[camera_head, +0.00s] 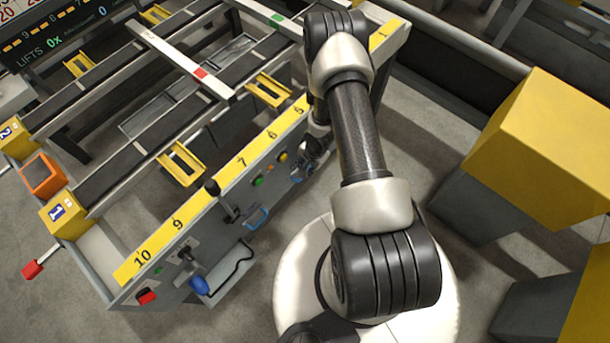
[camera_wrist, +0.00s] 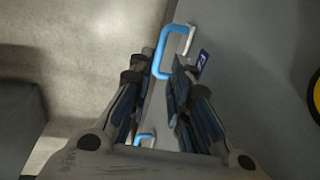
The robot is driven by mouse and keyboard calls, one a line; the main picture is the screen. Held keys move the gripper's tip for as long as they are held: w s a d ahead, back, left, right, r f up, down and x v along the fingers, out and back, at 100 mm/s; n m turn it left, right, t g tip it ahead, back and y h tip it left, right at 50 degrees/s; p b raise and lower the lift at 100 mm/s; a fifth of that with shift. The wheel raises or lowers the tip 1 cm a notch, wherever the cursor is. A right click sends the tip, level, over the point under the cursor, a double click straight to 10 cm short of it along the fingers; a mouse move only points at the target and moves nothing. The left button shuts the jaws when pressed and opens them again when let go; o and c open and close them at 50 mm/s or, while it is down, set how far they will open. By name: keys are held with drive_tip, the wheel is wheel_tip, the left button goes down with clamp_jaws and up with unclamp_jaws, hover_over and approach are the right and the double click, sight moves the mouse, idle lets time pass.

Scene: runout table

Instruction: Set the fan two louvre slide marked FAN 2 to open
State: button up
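My gripper (camera_wrist: 157,72) is open, with its two dark fingers apart. In the wrist view, a blue U-shaped handle (camera_wrist: 187,27) stands out from a grey panel, and its near end lies between the fingertips; I cannot tell whether they touch it. A small dark blue label with a light mark (camera_wrist: 203,59) is beside this handle, too small to read surely. A second blue handle (camera_wrist: 145,136) shows lower between the fingers. In the head view my gripper (camera_head: 300,174) is at the table's front panel, partly hidden by my arm. A blue handle (camera_head: 258,219) is to its left. No slide position is readable.
The front panel also carries a black-knobbed lever (camera_head: 212,187), a blue ball knob (camera_head: 199,286), a red knob (camera_head: 147,297) and green and yellow buttons (camera_head: 283,156). A yellow numbered strip (camera_head: 208,190) runs above. Yellow-topped blocks (camera_head: 540,135) stand at right, with floor between.

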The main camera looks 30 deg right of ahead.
drive_tip(key=f, duration=0.2)
drive_tip(key=w+f+b, duration=0.1)
drive_tip(key=f, duration=0.1)
drive_tip(key=f+b, duration=0.1)
drive_tip(key=f, duration=0.2)
drive_tip(key=shift+w+a, duration=0.15)
drive_tip(key=shift+a, duration=0.1)
drive_tip(key=shift+c, duration=0.5)
clamp_jaws()
